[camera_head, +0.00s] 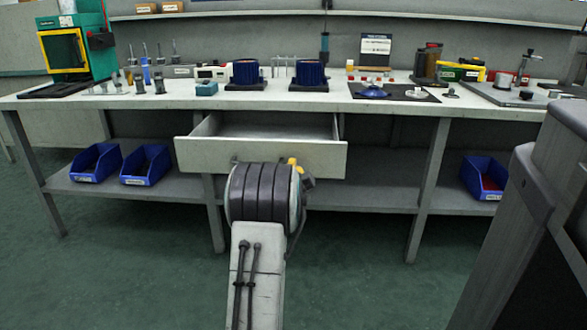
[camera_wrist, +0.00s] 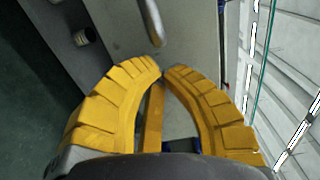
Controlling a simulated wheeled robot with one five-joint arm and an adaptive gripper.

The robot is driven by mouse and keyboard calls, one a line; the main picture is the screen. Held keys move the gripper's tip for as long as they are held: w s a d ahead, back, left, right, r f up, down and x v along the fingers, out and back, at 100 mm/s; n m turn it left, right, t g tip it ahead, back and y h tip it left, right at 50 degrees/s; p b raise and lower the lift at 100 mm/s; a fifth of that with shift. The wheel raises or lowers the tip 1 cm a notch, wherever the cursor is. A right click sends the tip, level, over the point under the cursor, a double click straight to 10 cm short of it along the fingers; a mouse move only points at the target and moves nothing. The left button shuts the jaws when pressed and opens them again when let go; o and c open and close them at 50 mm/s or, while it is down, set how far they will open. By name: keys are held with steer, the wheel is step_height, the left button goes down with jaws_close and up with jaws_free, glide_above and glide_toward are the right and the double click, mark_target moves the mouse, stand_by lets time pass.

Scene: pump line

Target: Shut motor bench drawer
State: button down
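The drawer (camera_head: 262,159) under the bench is pulled out, and its open inside shows behind the pale front panel. In the head view my arm stands in front of the panel's lower middle. It hides most of my gripper; a bit of yellow (camera_head: 294,164) shows at its right side against the panel. In the wrist view both yellow fingers of my gripper (camera_wrist: 162,72) curve together, their tips almost meeting, with nothing seen between the tips. A pale grey surface, likely the drawer front (camera_wrist: 190,35), lies beyond them with a rounded grey bar (camera_wrist: 151,22). Contact cannot be told.
The bench top (camera_head: 180,100) carries two dark blue motor-like parts (camera_head: 246,73) (camera_head: 309,74), tools and small items. Blue bins (camera_head: 96,164) (camera_head: 146,165) (camera_head: 484,177) stand on the lower shelf. A grey structure fills the right foreground. Green floor is open at left.

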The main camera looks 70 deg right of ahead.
steer(key=shift+x, duration=0.8)
steer(key=shift+d, duration=0.1)
